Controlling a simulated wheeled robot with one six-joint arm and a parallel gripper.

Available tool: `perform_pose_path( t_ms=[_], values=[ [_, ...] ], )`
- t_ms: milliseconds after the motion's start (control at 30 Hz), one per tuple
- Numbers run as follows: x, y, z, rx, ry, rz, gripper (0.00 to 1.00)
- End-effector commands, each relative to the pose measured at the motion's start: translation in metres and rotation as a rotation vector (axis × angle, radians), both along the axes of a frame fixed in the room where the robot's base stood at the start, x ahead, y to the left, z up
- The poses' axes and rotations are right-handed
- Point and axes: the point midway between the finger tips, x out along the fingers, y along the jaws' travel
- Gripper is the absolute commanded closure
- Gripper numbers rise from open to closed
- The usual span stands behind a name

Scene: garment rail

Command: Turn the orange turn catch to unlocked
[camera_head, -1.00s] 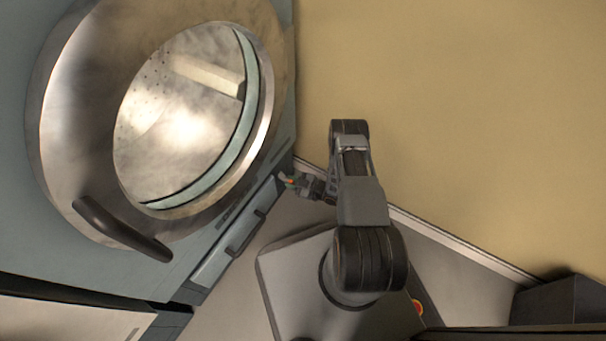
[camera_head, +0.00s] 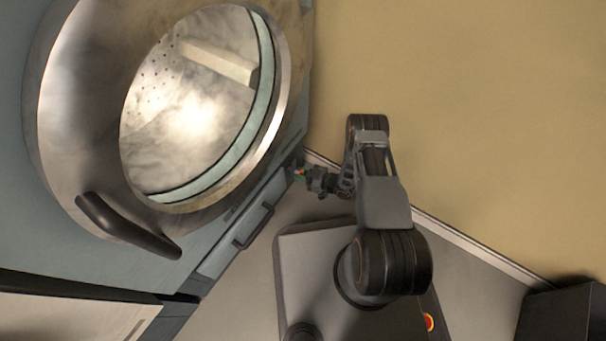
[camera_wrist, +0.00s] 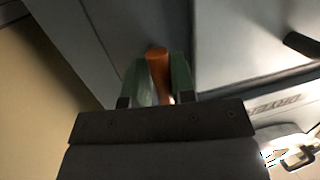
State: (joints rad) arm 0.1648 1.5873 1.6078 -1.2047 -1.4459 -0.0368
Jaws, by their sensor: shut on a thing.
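The orange turn catch (camera_wrist: 158,72) shows in the wrist view on the grey-blue front panel, between the two greenish fingers of my gripper (camera_wrist: 158,85). The fingers are shut on it. In the head view, a small speck of the orange catch (camera_head: 301,173) shows at the tip of my gripper (camera_head: 304,175), by the right edge of the machine's lower front. Much of the catch is hidden there by the fingers, and its exact turn angle is hard to tell.
The dryer's large round door (camera_head: 65,110) with a dark handle (camera_head: 125,228) fills the upper left. A drawer handle (camera_head: 253,227) sits on the panel below it. A tan wall (camera_head: 460,110) lies to the right. A dark box (camera_head: 565,315) stands at the lower right.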

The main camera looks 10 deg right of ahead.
Motion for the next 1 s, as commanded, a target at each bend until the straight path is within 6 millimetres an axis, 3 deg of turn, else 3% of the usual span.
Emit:
perform_pose_path(
  t_ms=[133, 167, 400, 767, 1000],
  values=[
    [0.0, 0.002, 0.002, 0.006, -0.003, 0.008, 1.0],
    [0.0, 0.002, 0.002, 0.006, -0.003, 0.008, 0.74],
    [0.001, 0.001, 0.002, 0.004, -0.004, 0.002, 0.52],
    [-0.003, -0.006, 0.003, 0.001, 0.0, -0.002, 0.52],
    [-0.023, -0.042, 0.011, 0.003, 0.001, -0.006, 0.52]
  ],
)
